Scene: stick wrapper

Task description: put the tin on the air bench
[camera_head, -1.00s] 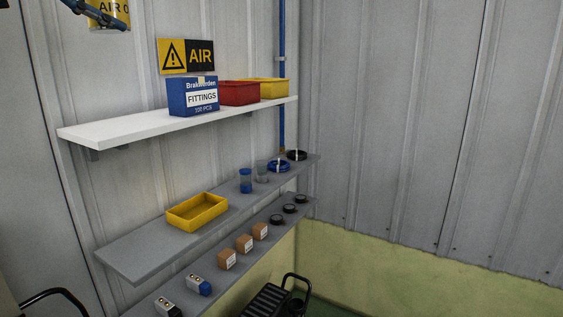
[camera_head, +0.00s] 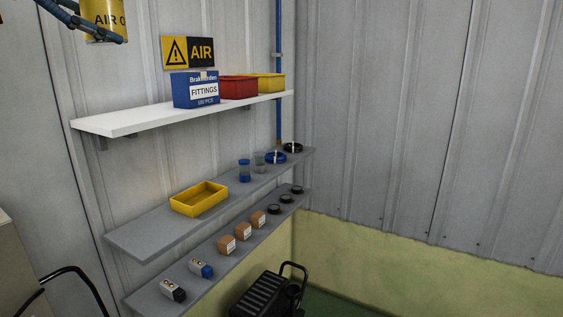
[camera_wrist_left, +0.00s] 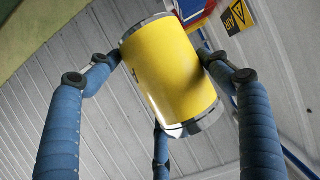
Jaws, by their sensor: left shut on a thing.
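The yellow tin (camera_head: 103,17) with "AIR O" lettering shows at the top left of the head view, cut off by the top edge. My left gripper (camera_head: 84,22) has blue fingers and is shut on it, holding it up in the air in front of the wall. In the left wrist view the tin (camera_wrist_left: 172,72) has silver rims and is tilted, with the blue fingers of my left gripper (camera_wrist_left: 160,75) around it. My right gripper is not in view.
A white shelf (camera_head: 135,122) carries a blue fittings box (camera_head: 195,91), a red bin (camera_head: 238,87) and a yellow bin (camera_head: 271,82). Grey shelves (camera_head: 140,238) below hold a yellow tray (camera_head: 198,199) and small parts. A black cart (camera_head: 262,295) stands at the bottom.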

